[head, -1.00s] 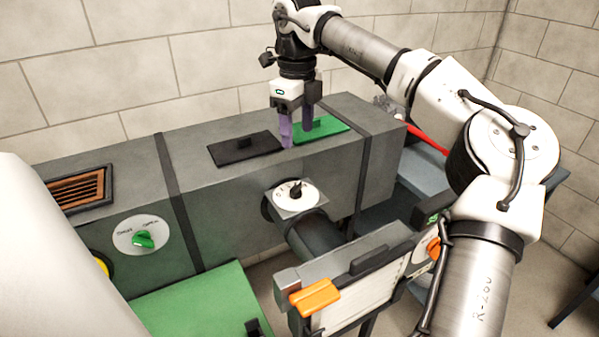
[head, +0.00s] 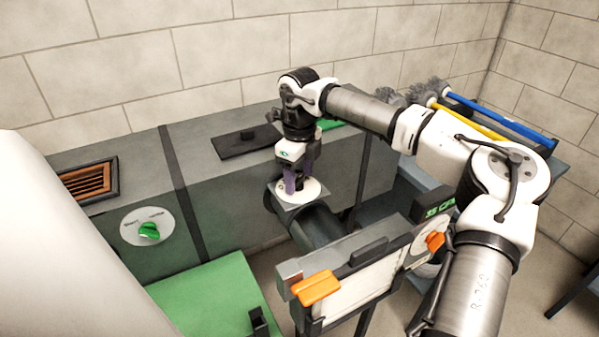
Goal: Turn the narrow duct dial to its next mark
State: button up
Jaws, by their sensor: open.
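The narrow duct dial is a white round plate (head: 313,190) with a dark knob, on a grey square mount on top of the dark narrow duct (head: 318,228). My gripper (head: 294,188) points down over this dial with its purple fingers open. The fingers are at the knob and hide most of it. I cannot tell whether they touch it. The dial's marks are too small and too covered to read. A second dial with a green knob (head: 149,231) is on the front of the large grey duct at the left.
The large grey duct (head: 225,205) runs behind, with a black hatch (head: 246,141) and a green hatch (head: 331,124) on top. A panel with an orange handle (head: 316,287) stands in front. Brushes with yellow (head: 467,121) and blue (head: 500,117) handles lie at the right.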

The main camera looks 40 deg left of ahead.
jog(key=c, duration=1)
jog(key=shift+n, duration=0.4)
jog(key=n, duration=0.4)
jog(key=shift+w+n, duration=0.1)
jog(key=shift+n, duration=0.3)
jog(key=n, duration=0.5)
jog(key=shift+a+p, duration=0.1)
jog(key=shift+p, duration=0.25)
jog(key=shift+n, duration=0.4)
jog(key=o, duration=1)
